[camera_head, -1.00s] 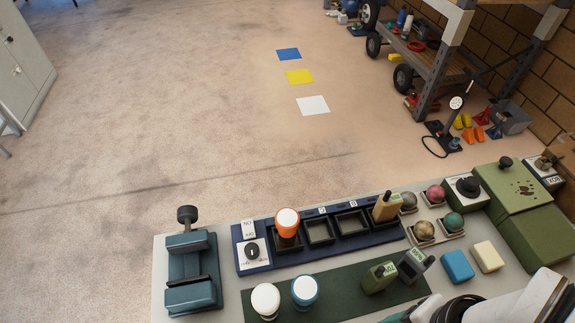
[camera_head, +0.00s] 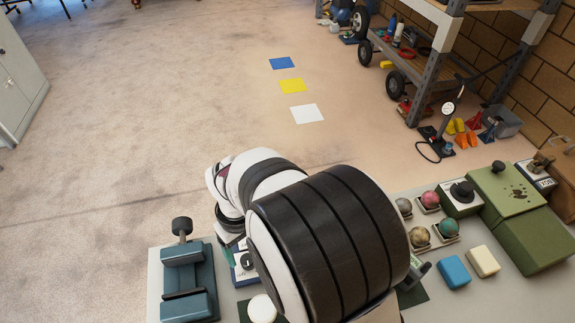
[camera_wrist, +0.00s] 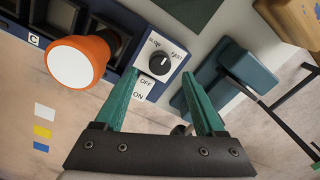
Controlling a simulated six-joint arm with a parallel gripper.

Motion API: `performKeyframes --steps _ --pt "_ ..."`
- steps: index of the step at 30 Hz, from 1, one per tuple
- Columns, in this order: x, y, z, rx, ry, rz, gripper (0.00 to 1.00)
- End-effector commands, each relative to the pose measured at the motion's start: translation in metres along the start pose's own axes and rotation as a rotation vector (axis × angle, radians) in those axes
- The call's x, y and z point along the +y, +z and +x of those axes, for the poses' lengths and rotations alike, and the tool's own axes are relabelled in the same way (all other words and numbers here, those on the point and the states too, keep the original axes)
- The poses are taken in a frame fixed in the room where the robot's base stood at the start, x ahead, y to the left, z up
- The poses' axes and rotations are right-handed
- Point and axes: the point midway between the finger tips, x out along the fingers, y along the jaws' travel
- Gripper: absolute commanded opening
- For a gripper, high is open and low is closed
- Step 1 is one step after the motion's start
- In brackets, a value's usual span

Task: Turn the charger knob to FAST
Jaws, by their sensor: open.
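The charger knob (camera_wrist: 159,65) is black and round on a white plate set in the blue charger (camera_wrist: 128,58). The plate is marked SLOW on the left and FAST on the right in the wrist view. A small pale mark on the knob seems to point up between the two words; its exact setting is hard to tell. My gripper (camera_wrist: 160,76) is open, its two green fingertips on either side of the knob in the picture. I cannot tell whether they touch it.
An orange, white-topped object (camera_wrist: 77,63) stands close left of the knob in the wrist view. An OFF/ON plate (camera_wrist: 142,90) lies between the fingers. A teal vise (camera_head: 187,278) stands at the bench's left end. Blocks (camera_head: 454,271) and balls lie right of my arm.

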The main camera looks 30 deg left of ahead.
Motion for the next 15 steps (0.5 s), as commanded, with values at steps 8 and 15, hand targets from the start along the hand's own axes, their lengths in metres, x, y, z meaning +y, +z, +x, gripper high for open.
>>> performKeyframes --steps 8,15 --pt "0.000 0.000 0.037 0.000 0.000 0.001 0.72" --pt "0.000 0.000 0.039 0.002 0.000 0.001 0.72"
